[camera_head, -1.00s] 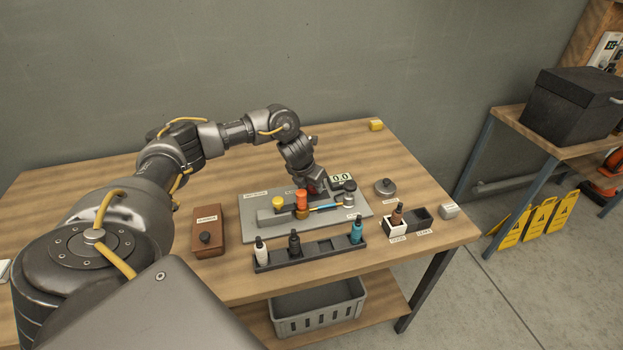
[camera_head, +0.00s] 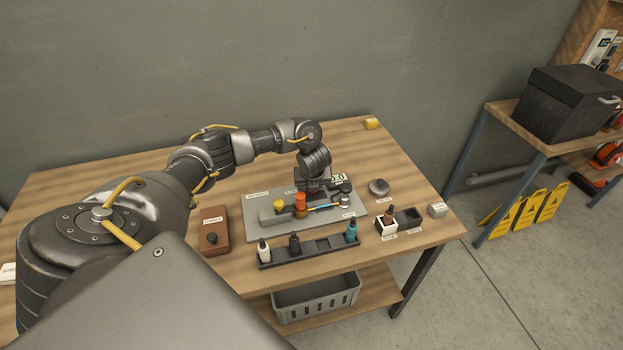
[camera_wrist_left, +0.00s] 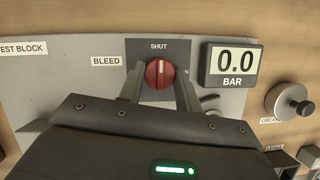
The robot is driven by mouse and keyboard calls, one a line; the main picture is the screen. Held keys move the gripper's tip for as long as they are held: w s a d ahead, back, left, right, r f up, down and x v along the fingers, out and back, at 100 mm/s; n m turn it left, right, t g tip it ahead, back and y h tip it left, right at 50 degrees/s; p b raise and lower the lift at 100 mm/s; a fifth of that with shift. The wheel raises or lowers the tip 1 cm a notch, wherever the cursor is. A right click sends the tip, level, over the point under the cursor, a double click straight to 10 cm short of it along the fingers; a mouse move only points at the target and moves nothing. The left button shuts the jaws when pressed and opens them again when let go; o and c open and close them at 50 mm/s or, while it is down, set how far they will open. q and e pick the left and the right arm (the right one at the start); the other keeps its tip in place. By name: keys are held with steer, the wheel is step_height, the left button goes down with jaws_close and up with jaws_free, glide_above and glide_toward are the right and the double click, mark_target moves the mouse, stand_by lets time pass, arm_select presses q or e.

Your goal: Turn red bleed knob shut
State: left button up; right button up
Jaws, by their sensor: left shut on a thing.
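The red bleed knob (camera_wrist_left: 159,74) sits on a dark plate (camera_wrist_left: 180,50) marked SHUT at its top, beside a BLEED label (camera_wrist_left: 106,61). The knob's white line stands upright and points to SHUT. My left gripper (camera_wrist_left: 159,84) has a finger on each side of the knob and is shut on it. In the head view my left gripper (camera_head: 314,187) is over the back of the grey test block panel (camera_head: 255,210) and largely hides the knob. The gauge (camera_wrist_left: 231,65) reads 0.0 BAR. My right gripper is not in view.
A yellow cap (camera_head: 279,198) and an orange cap (camera_head: 300,199) stand just in front of my gripper. A rack (camera_head: 322,247) with several bottles lies nearer. A brown box (camera_head: 214,231) is left, a round grey lidded piece (camera_head: 379,187) right.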

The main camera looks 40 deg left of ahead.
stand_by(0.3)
arm_select(q)
steer(key=shift+r, duration=0.1)
steer(key=o, duration=0.9)
steer(key=shift+c, duration=0.2)
steer(key=shift+o, duration=0.7)
steer(key=shift+d+r, duration=0.1)
steer(key=shift+r, duration=0.1)
steer(key=p+v, duration=0.4)
steer(key=v, duration=0.6)
